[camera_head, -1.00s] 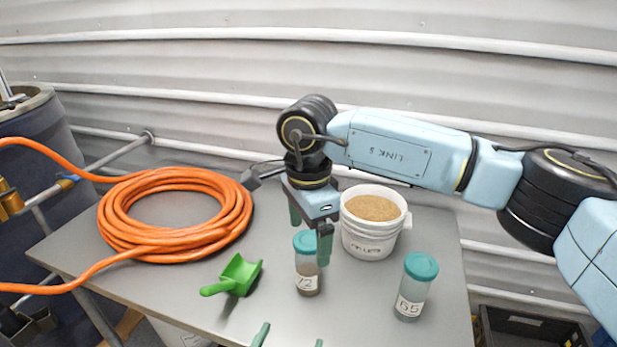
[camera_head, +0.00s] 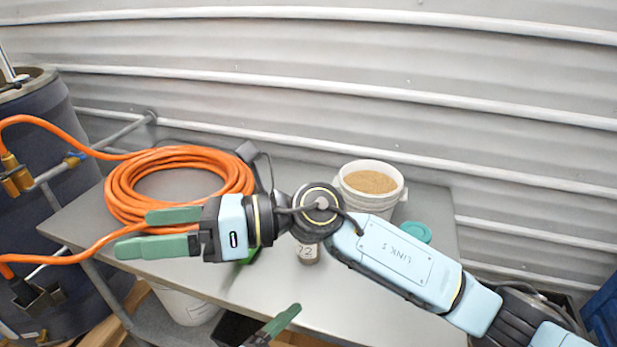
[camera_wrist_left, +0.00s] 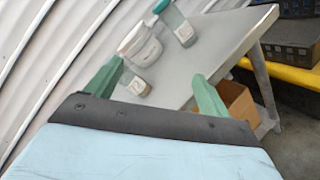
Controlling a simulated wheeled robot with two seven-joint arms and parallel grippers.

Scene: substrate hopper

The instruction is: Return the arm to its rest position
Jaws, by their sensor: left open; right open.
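My right gripper (camera_head: 160,231) is open and empty in the head view. It points left above the table, in front of the orange hose coil. My right arm stretches across the table from the lower right and partly hides the jar marked 72 (camera_head: 308,253), the green scoop (camera_head: 246,258) and the other jar, of which the teal lid (camera_head: 416,231) shows. My left gripper shows at the bottom edge of the head view, with one green finger (camera_head: 283,320) clear. In the left wrist view its two green fingers (camera_wrist_left: 155,88) stand wide apart with nothing between them.
A white bucket of brown substrate (camera_head: 370,190) stands at the back of the grey table (camera_head: 290,290). The orange hose coil (camera_head: 180,165) lies on the left. A dark barrel (camera_head: 35,150) stands beyond the left edge. A cardboard box (camera_wrist_left: 236,103) shows below the table in the left wrist view.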

